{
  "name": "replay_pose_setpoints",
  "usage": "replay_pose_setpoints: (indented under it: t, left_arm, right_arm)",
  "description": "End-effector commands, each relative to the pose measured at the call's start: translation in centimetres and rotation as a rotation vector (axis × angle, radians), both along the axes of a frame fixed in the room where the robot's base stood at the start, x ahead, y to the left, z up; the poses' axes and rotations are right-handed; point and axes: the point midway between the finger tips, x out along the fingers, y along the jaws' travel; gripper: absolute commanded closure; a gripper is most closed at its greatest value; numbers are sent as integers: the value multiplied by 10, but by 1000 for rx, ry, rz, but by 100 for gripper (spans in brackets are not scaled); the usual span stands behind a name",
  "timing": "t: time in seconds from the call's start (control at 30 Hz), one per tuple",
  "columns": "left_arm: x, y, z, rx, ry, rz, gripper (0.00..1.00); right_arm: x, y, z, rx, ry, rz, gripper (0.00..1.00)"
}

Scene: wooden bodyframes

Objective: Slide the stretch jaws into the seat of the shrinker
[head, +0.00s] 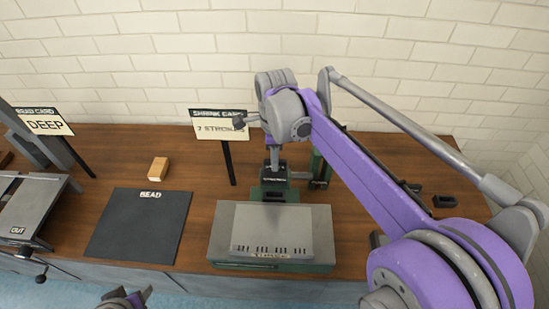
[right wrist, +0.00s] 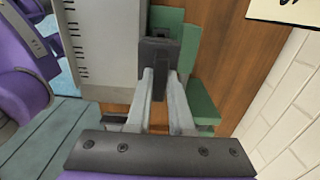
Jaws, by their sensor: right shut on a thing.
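My right gripper (head: 274,158) points down at the green shrinker (head: 320,166) behind the grey-topped box. It is shut on a dark block, the stretch jaws (head: 274,173). In the right wrist view both grey fingers (right wrist: 163,88) close on the dark jaws (right wrist: 158,54), with green shrinker parts (right wrist: 199,100) beside and beyond them. The jaws are at the shrinker's seat, but I cannot tell whether they are in it or just above it. My left gripper (head: 128,298) shows only in part at the bottom edge, away from the shrinker.
A grey-topped green box (head: 225,232) with tick marks stands in front of the shrinker. A dark mat (head: 138,226), a tan block (head: 158,168) and the shrink card (head: 219,124) are to the left. Small dark parts (head: 444,201) lie at the right. A brick wall closes the back.

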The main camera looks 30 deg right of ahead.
Motion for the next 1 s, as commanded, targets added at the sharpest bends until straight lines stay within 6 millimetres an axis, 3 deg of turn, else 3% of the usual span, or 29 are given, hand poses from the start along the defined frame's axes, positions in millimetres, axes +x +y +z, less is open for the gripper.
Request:
replay_pose_setpoints:
  t: [0.63,1.0]
  left_arm:
    - [-1,0,-2,0,2,0,45]
    - [-9,0,-19,0,16,0,45]
  right_arm:
    - [-1,0,-1,-1,1,-1,100]
    - [-1,0,-23,-1,3,-1,100]
